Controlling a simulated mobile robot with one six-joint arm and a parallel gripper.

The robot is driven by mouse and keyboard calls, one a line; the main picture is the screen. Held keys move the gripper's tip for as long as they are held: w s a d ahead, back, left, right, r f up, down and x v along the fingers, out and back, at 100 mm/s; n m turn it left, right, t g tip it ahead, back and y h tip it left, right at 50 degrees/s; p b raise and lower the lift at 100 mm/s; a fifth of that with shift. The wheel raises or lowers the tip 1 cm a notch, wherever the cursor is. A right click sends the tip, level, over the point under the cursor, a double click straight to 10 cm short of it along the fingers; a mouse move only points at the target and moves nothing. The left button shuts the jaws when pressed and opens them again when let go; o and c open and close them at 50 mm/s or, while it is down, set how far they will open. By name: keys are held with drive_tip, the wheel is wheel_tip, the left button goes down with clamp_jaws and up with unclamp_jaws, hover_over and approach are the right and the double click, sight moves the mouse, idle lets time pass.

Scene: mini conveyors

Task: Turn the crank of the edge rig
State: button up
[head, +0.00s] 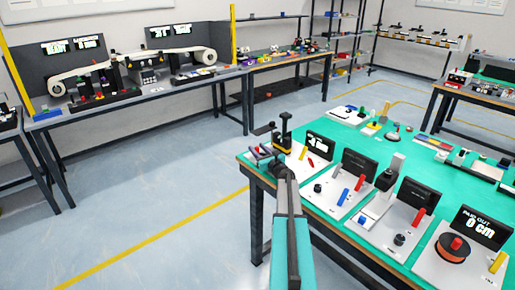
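My arm reaches from the bottom of the head view to the near left corner of the green-topped table. Its dark end, with my gripper (281,143), is small there, and I cannot make out the fingers or whether they hold anything. Beside it at that corner are small red and grey parts (263,152), partly hidden by the arm. A white-based rig (318,150) with a black display and a small red handle stands just right of the arm's end. I cannot tell for certain which rig is the edge rig, and its crank is not clearly visible.
More rigs line the table's near edge: one with a blue and red handle (343,197), one with a red handle (418,217), and one with an orange spool (453,247) showing "0 cm". A conveyor bench (150,90) stands far left. The floor left of the table is clear.

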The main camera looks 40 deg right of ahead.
drive_tip(key=shift+w+d, duration=0.15)
drive_tip(key=shift+w, duration=0.35)
clamp_jaws()
drive_tip(key=m+h+b, duration=0.1)
drive_tip(key=b, duration=0.3)
drive_tip(key=d+m+g+h+b, duration=0.1)
drive_tip(key=h+b, duration=0.1)
drive_tip(key=b, duration=0.2)
drive_tip(key=m+g+h+b, duration=0.1)
drive_tip(key=b, duration=0.2)
drive_tip(key=shift+w+d+f+h+b, duration=0.15)
drive_tip(key=shift+w+h+b, duration=0.15)
drive_tip(key=shift+h+b, duration=0.1)
drive_tip(key=m+g+h+b, duration=0.2)
drive_tip(key=b, duration=0.6)
drive_tip(key=d+m+g+h+b, duration=0.1)
drive_tip(key=m+g+h+b, duration=0.1)
drive_tip(key=b, duration=0.5)
drive_tip(key=shift+w+d+g+h+b, duration=0.1)
drive_tip(key=shift+d+g+h+b, duration=0.1)
drive_tip(key=shift+g+h+b, duration=0.15)
drive_tip(key=shift+d+m+g+h+b, duration=0.25)
drive_tip(key=shift+m+g+b, duration=0.2)
drive_tip(key=shift+b, duration=0.3)
drive_tip(key=shift+d+m+g+h+b, duration=0.1)
drive_tip(key=shift+m+g+h+b, duration=0.3)
drive_tip(key=shift+b, duration=0.3)
drive_tip(key=shift+m+g, duration=0.25)
drive_tip(key=shift+g, duration=0.05)
